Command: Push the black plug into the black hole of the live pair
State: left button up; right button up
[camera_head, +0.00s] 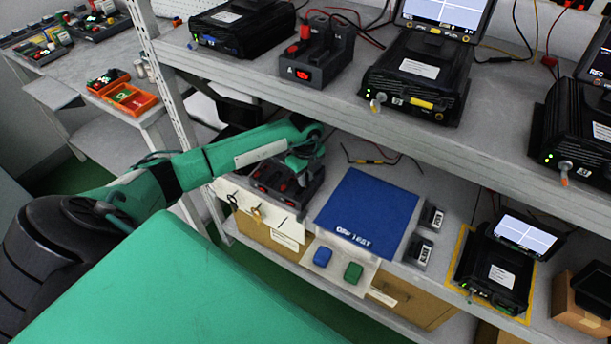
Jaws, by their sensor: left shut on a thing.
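My left gripper (300,160) is over the lower shelf, pointing down at a black socket block (268,181) with red parts on top. It is shut on a small dark thing, which looks to be the black plug. The plug and its tip are mostly hidden by the gripper, so I cannot tell whether it touches a hole. The holes are too small to make out, and I cannot tell which pair is live. My right gripper is not in view.
The upper shelf (330,108) overhangs the work spot, with a rack post (176,110) to its left. A blue mat (366,212) lies right of the lower block. Keys (257,214) hang at the front. Black testers (495,266) stand further right.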

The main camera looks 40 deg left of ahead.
pick_arm(q)
jog(key=shift+f, duration=0.5)
dwell(0.5)
jog(key=shift+r, duration=0.15)
jog(key=shift+r+p, duration=1)
jog(key=shift+r, duration=0.35)
jog(key=shift+f, duration=0.55)
dwell(1.5)
jog(key=shift+f+b, duration=0.45)
jog(key=shift+f, duration=0.5)
dwell(1.2)
jog(key=shift+r, duration=0.15)
jog(key=shift+r+p, duration=1.2)
jog(key=shift+r, duration=0.15)
